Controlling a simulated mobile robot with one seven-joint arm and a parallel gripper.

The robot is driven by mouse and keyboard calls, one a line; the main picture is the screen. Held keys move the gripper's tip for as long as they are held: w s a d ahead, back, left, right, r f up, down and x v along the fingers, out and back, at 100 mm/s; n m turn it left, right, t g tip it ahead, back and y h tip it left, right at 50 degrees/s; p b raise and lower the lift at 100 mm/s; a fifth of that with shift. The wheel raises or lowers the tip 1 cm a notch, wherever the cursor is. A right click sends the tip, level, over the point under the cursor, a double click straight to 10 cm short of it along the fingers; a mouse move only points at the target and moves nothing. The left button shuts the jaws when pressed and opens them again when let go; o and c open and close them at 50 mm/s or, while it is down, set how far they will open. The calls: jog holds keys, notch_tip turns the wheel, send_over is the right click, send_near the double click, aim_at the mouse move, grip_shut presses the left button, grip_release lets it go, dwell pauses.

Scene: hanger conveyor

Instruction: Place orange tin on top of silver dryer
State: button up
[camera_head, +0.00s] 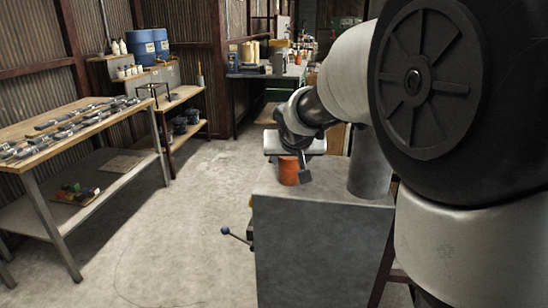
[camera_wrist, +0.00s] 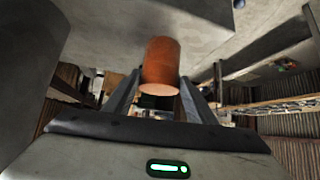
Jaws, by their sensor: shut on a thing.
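The orange tin (camera_head: 288,171) is a short reddish-orange cylinder. It is between the fingers of my gripper (camera_head: 297,166), which is shut on it. In the wrist view the tin (camera_wrist: 161,62) sits between the two grey fingers of my gripper (camera_wrist: 160,88). A grey metal box, apparently the silver dryer (camera_head: 322,240), stands in front of me with a flat top. The tin is at the left part of that top, near its edge. I cannot tell whether the tin's base touches the top. My gripper hides the tin's upper part.
A grey upright cylinder (camera_head: 370,165) rises from the right of the top. A workbench with metal parts (camera_head: 65,125) and a shelf with blue drums (camera_head: 140,47) stand left. Floor between is clear.

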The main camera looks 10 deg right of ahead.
jog(key=shift+r, duration=0.15)
jog(key=o, duration=1.3)
jog(key=shift+f, duration=0.2)
jog(key=shift+r, duration=0.15)
jog(key=shift+s+r, duration=0.1)
jog(key=shift+r, duration=0.1)
jog(key=d+v, duration=0.1)
jog(key=v, duration=1)
jog(key=s+f+g, duration=0.1)
jog(key=s+f, duration=0.2)
jog(key=s, duration=0.5)
jog(key=s+f+n+g, duration=0.1)
jog(key=s+f, duration=0.1)
jog(key=s, duration=0.6)
jog(key=s+f+g+y, duration=0.1)
jog(key=s+f, duration=0.2)
jog(key=s, duration=0.6)
jog(key=shift+d+f+g, duration=0.25)
jog(key=shift+f+g, duration=0.1)
jog(key=shift+g, duration=0.05)
jog(key=shift+r+p, duration=0.1)
jog(key=shift+p, duration=0.25)
